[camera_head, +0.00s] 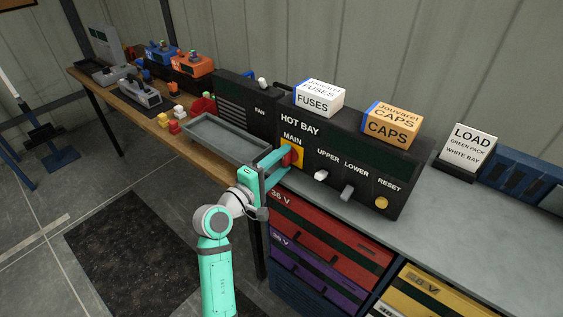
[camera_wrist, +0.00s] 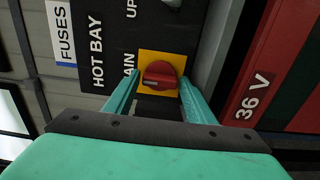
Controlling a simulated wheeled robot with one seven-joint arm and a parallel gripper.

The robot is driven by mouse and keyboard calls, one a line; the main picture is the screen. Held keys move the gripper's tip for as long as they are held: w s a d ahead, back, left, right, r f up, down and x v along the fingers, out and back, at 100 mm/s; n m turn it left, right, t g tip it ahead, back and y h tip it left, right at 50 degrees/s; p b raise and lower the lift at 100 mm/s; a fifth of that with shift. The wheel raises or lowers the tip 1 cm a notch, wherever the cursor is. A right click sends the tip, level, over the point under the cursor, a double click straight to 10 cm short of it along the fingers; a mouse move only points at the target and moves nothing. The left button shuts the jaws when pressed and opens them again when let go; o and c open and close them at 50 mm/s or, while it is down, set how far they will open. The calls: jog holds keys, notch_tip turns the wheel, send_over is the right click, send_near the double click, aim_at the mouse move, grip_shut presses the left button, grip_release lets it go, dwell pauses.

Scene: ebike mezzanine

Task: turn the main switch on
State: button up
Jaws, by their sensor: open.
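The main switch is a red rotary knob (camera_wrist: 160,75) on a yellow square plate (camera_wrist: 148,58), under the word MAIN on the black HOT BAY panel (camera_head: 343,147). In the head view the knob (camera_head: 291,156) is partly hidden by my gripper (camera_head: 281,160). In the wrist view my gripper (camera_wrist: 158,90) is open. Its two teal fingers stand on either side of the knob, with the knob between and just beyond the tips. I cannot tell whether the fingers touch it. The knob's raised grip lies roughly crosswise in the wrist view.
Right of the knob are the UPPER lever (camera_head: 321,175), LOWER lever (camera_head: 347,192) and yellow RESET button (camera_head: 381,202). FUSES (camera_head: 319,98) and CAPS (camera_head: 393,125) boxes sit on top. A grey tray (camera_head: 228,139) lies left. Red and purple 36 V packs (camera_head: 325,232) sit below.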

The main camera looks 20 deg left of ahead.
jog(key=c, duration=0.8)
jog(key=shift+o, duration=0.2)
jog(key=shift+m, duration=0.3)
jog(key=m, duration=0.3)
jog(key=shift+m, duration=0.4)
jog(key=m, duration=0.9)
jog(key=shift+f, duration=0.1)
jog(key=shift+m, duration=2.2)
